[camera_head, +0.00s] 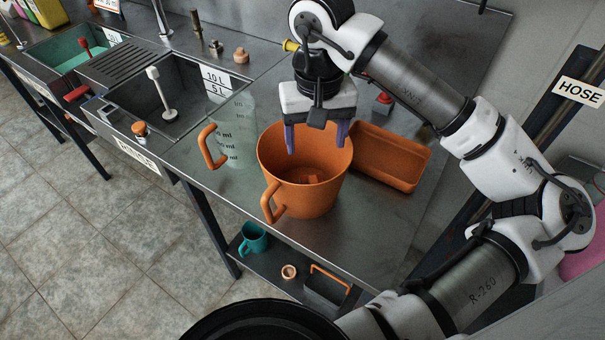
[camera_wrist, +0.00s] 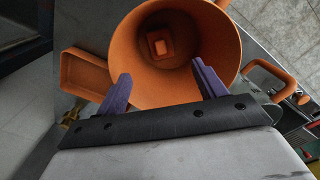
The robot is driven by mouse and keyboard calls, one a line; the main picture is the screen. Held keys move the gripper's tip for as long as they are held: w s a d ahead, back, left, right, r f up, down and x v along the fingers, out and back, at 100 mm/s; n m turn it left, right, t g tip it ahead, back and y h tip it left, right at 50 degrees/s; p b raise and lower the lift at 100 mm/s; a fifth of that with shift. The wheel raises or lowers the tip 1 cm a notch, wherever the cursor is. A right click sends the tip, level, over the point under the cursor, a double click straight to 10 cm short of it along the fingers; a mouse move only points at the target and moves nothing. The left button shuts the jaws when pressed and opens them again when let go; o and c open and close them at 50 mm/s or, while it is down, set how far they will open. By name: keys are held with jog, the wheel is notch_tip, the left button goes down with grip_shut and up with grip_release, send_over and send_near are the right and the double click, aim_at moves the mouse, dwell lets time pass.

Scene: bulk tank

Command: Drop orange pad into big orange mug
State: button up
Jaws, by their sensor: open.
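The big orange mug (camera_head: 318,196) stands upright on the steel counter, its handle toward the front left. The orange pad (camera_head: 313,178) lies at the bottom inside the mug. In the wrist view the pad (camera_wrist: 160,47) shows as a small block on the floor of the mug (camera_wrist: 222,45). My gripper (camera_head: 317,143) is above the mug's opening, its purple fingers apart with nothing between them. In the wrist view my gripper (camera_wrist: 162,82) spans the mug's near rim, with the pad beyond the fingertips.
An orange tray (camera_head: 390,158) sits right of the mug. A clear measuring jug (camera_head: 236,135) with an orange handle stands close on the left. Sinks (camera_head: 190,120) lie further left. A teal mug (camera_head: 253,238) is on the lower shelf.

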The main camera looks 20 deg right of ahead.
notch_tip(320, 180, up, 14)
jog(key=b, duration=0.1)
dwell(0.5)
jog(key=shift+f, duration=0.15)
